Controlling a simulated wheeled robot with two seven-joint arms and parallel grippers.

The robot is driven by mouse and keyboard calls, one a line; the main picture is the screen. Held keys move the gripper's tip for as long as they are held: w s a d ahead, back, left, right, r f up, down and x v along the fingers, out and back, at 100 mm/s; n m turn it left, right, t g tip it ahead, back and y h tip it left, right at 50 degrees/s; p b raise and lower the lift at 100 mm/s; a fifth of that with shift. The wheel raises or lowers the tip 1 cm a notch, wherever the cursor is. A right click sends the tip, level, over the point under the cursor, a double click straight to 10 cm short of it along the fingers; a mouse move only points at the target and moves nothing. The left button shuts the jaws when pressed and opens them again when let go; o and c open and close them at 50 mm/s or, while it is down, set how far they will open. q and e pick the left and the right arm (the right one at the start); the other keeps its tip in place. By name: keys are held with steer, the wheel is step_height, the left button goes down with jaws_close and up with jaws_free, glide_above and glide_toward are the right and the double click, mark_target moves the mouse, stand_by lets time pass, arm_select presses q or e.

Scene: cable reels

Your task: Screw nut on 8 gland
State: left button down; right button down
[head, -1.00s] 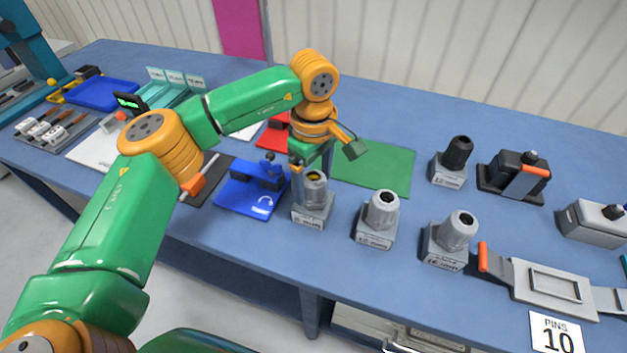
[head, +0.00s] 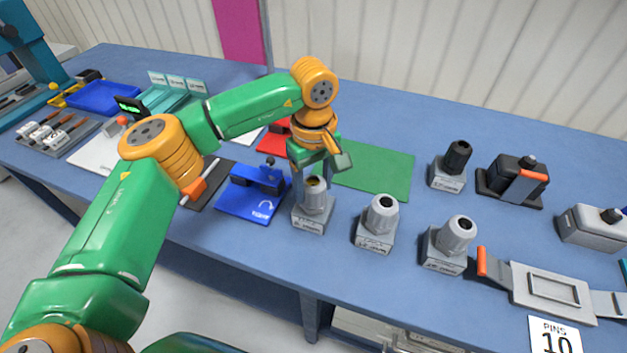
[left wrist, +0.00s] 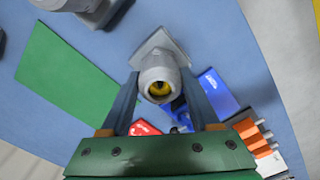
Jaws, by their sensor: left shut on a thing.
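The 8 gland (head: 311,206) is a grey fitting upright on a small labelled grey block (head: 309,222), near the front of the bench; its label is hard to read. Its grey nut (left wrist: 158,78) is at the top, with a yellow ring inside the opening. My left gripper (head: 314,182) points down over it, a finger on each side, shut on the nut. The left wrist view looks down between the fingers (left wrist: 160,88) onto the nut. The thread is hidden, so I cannot tell how far down the nut sits. My right gripper is not in view.
Two similar grey glands (head: 381,214) (head: 457,235) stand to the right on blocks, and a black-topped one (head: 457,156) behind. A blue fixture (head: 250,195) lies close left of the gripper. A green mat (head: 375,170) behind is clear.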

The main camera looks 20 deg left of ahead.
arm_select(q)
steer(key=m, duration=1.4)
steer(key=shift+c, duration=1.2)
jaws_free()
